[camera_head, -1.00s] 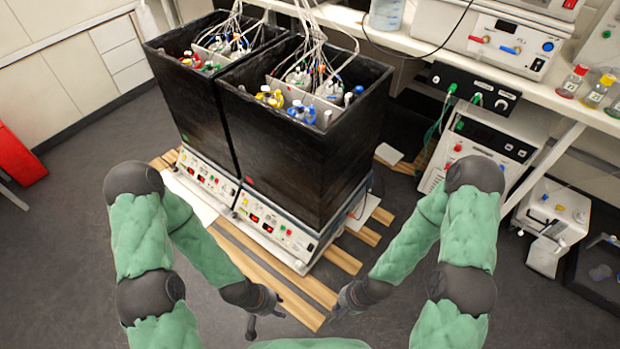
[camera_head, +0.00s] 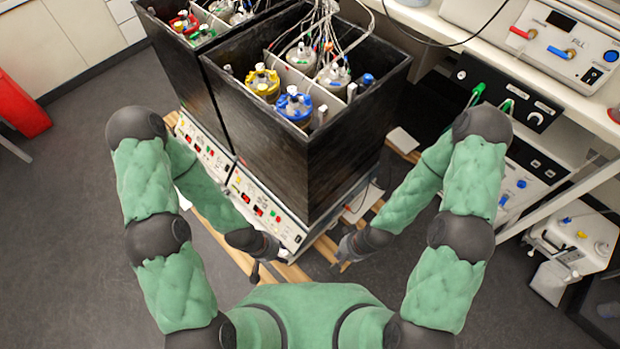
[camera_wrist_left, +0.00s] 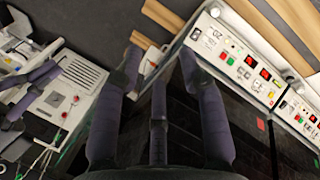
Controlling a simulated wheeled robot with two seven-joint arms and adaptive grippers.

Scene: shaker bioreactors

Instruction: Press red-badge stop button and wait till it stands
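Two black-walled shakers stand side by side, each with a white control panel: the left panel (camera_head: 203,148) and the nearer right panel (camera_head: 262,207). The right panel, also in the left wrist view (camera_wrist_left: 235,62), carries red displays and small red and green buttons. A small red square badge (camera_wrist_left: 261,125) is on the black wall above that panel in the left wrist view. My left gripper (camera_head: 265,268) is low in front of the right panel, apart from it; its fingers are spread and empty in the left wrist view (camera_wrist_left: 158,65). My right gripper (camera_head: 342,258) hangs near the shaker's right corner; its fingers are unclear.
Vessels with yellow (camera_head: 263,82) and blue (camera_head: 294,104) caps sit in the right box, with cables above. Wooden slats (camera_head: 240,258) lie under the shakers. A bench with instruments (camera_head: 572,48) and a white device (camera_head: 572,245) stand at right.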

